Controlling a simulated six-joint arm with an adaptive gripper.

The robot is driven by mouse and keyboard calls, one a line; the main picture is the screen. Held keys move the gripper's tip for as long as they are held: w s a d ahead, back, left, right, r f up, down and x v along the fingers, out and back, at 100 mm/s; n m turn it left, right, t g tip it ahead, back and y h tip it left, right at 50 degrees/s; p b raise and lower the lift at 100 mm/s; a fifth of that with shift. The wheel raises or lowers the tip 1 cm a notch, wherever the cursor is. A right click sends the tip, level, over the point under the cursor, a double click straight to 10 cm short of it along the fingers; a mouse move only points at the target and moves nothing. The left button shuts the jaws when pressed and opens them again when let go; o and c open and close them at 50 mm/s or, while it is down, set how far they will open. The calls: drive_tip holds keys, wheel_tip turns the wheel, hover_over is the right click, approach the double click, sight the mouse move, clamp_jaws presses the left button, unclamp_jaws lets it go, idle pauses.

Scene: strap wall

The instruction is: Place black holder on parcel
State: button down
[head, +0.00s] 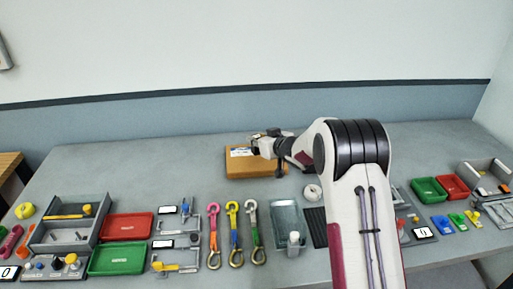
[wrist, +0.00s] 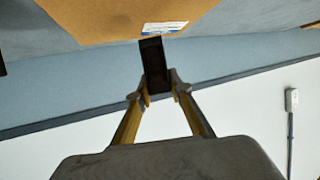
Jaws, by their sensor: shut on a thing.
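The parcel is a brown cardboard box (head: 250,168) with a white label, lying at the back middle of the bench. Its brown face and label also show at the top of the wrist view (wrist: 105,18). My gripper (wrist: 158,88) is shut on the black holder (wrist: 154,60), a dark narrow piece between the fingertips. The holder's far end meets the parcel's labelled edge in the wrist view; I cannot tell whether they touch. In the head view my gripper (head: 257,143) is over the parcel's upper right part, and the holder is hard to make out there.
Hooked straps (head: 233,230), a roll of white tape (head: 312,192) and a clear tray (head: 287,222) lie in front of the parcel. Red (head: 127,227) and green (head: 117,258) trays are to the left. Bench around the parcel's left side is clear. A wall stands behind.

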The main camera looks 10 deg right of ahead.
sight(256, 147)
drive_tip(key=shift+f, duration=0.1)
drive_tip(key=shift+f, duration=1.75)
drive_tip(key=shift+f, duration=0.1)
drive_tip(key=c, duration=1.8)
unclamp_jaws()
drive_tip(key=shift+f, duration=0.1)
drive_tip(key=shift+r, duration=0.2)
drive_tip(key=shift+v, duration=6)
drive_tip(key=shift+r, duration=0.2)
